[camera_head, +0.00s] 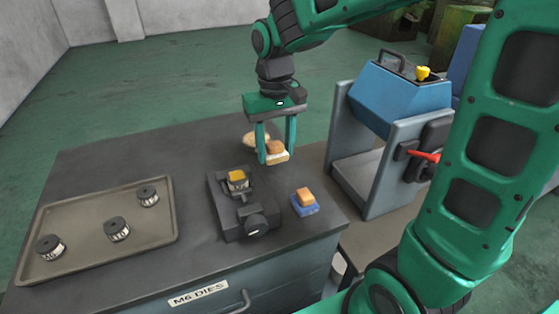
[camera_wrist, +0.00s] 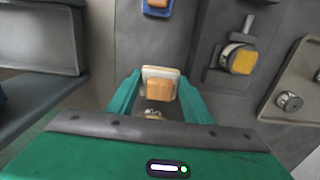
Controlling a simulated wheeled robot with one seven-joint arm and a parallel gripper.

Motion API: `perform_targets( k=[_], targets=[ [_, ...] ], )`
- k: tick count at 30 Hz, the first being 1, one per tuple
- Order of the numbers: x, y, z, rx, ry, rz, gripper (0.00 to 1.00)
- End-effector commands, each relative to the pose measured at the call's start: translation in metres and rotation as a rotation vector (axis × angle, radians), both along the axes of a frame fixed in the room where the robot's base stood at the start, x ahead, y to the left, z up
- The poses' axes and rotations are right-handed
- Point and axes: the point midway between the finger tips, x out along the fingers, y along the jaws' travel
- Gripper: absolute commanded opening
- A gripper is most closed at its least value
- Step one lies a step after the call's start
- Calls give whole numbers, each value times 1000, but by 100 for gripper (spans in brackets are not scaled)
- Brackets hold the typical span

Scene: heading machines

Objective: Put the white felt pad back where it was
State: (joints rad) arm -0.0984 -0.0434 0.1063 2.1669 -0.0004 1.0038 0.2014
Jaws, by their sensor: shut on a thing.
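The white felt pad (camera_head: 276,158) has a white base with an orange-tan block on top. My gripper (camera_head: 277,160) is shut on it, with one green finger at each side, above the far right part of the dark bench top. In the wrist view my gripper (camera_wrist: 159,85) holds the pad (camera_wrist: 149,72) between its fingertips, with the tan block facing the camera. A round beige piece (camera_head: 254,139) lies behind the gripper and is partly hidden by it. I cannot tell whether the pad touches anything below.
A blue pad with an orange block (camera_head: 305,206) sits on the bench's right side. A dark vise-like fixture (camera_head: 240,212) with a yellow-topped part stands mid-bench. A tray (camera_head: 90,257) holding three dark dies is at left. A blue machine (camera_head: 399,98) stands right, beyond the bench.

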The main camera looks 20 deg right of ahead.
Motion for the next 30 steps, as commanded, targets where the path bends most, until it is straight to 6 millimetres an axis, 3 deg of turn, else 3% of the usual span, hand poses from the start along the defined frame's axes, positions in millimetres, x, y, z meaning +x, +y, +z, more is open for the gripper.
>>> perform_targets(
  k=[6,17,29,30],
  targets=[
    [7,-20,-12,0,0,-1,18],
    [8,-22,-51,0,1,-3,18],
    [8,-22,-55,0,0,-3,18],
    [8,-22,-55,0,0,-3,56]
  ],
)
